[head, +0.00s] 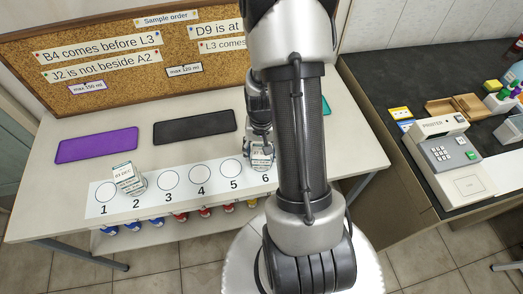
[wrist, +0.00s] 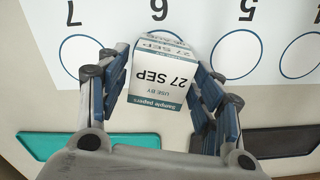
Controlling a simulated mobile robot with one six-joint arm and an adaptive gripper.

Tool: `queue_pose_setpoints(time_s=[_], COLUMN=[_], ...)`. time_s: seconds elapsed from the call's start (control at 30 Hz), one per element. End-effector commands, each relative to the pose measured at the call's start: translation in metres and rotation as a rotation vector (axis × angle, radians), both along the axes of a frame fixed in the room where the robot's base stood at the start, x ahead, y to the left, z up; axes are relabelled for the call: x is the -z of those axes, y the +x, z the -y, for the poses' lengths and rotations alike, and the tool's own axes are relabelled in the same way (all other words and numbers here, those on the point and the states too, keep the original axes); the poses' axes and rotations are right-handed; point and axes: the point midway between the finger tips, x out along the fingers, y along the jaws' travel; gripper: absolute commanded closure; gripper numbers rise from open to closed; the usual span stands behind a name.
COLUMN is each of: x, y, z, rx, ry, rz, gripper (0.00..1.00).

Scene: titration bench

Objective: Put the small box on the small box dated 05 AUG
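A small white box dated 27 SEP (wrist: 160,82) is between the two fingers of my gripper (wrist: 160,62) in the wrist view. The fingertips appear to press on its sides. In the head view my gripper (head: 261,136) is at the right part of the numbered strip, around a white box (head: 261,157) near circle 6; its date cannot be read there. Small print on the far face of the box is cut off by perspective. Another small white box dated 03 DEC (head: 125,173) stands at circle 2. I cannot read a 05 AUG date with certainty.
The white numbered strip (head: 185,205) runs along the table's front; circles 1, 3, 4 and 5 are empty. A purple mat (head: 97,145) and a black mat (head: 195,127) lie behind it, bare. A corkboard (head: 120,60) stands at the back. A printer (head: 450,160) is on the right bench.

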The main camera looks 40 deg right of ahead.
Motion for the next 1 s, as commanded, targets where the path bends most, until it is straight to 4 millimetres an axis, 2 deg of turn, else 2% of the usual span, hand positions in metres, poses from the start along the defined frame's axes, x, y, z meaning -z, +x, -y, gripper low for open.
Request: queue_pose_setpoints(time_s=[0.37, 0.47, 0.57, 0.9, 1.0], x=[-0.001, -0.006, -0.022, -0.095, -0.110], y=[0.000, 0.000, 0.001, 0.001, 0.000], z=[0.000, 0.000, 0.001, 0.000, 0.000], rx=[0.000, 0.000, 0.000, 0.000, 0.000], ry=[0.000, -0.001, -0.001, -0.002, -0.001], rz=[0.000, 0.001, 0.003, 0.003, 0.002], gripper=[0.32, 0.32, 0.32, 0.32, 0.32])
